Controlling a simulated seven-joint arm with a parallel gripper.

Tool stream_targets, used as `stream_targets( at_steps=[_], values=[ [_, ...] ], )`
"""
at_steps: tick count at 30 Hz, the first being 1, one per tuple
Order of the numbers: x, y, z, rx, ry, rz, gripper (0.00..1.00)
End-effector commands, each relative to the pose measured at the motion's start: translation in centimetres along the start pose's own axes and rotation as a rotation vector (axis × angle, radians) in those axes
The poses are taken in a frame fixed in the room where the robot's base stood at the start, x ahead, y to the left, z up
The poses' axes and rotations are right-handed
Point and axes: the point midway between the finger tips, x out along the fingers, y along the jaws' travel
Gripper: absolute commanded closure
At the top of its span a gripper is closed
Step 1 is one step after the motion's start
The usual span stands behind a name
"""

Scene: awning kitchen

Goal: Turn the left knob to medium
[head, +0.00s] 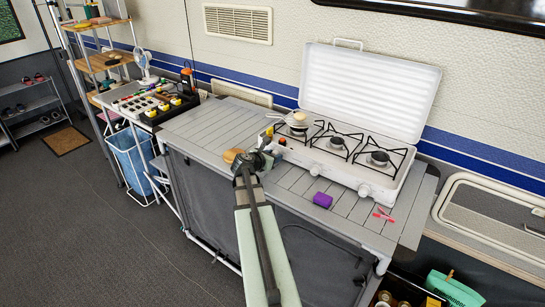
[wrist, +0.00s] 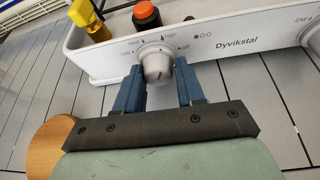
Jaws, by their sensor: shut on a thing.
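The left knob (wrist: 157,66) is a silvery round knob on the white front panel of the stove (head: 368,88). In the wrist view, marks for low, med, high and off surround it. My gripper (wrist: 158,72) has its two blue fingers on either side of the knob, shut on it. I cannot clearly tell which mark the knob points to. In the head view, my gripper (head: 262,158) is at the left end of the stove front and hides this knob. The middle knob (head: 314,170) and right knob (head: 363,190) are in plain view.
A purple cylinder (head: 322,200) lies on the slatted table in front of the stove. A round wooden piece (head: 233,155) is left of my gripper. An orange-topped black object (wrist: 146,16) stands behind the panel near the knob.

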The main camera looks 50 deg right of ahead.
Motion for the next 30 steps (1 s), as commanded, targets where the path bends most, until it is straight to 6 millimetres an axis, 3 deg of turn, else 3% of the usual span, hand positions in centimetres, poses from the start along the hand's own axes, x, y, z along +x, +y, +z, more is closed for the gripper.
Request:
stream_targets(
  at_steps=[6, 17, 30],
  values=[
    [0.04, 0.31, 0.01, 0.000, -0.001, 0.007, 0.92],
    [0.10, 0.60, 0.05, -0.069, 0.001, -0.018, 0.92],
    [0.18, 1.04, -0.03, -0.373, 0.010, -0.142, 0.92]
  ],
)
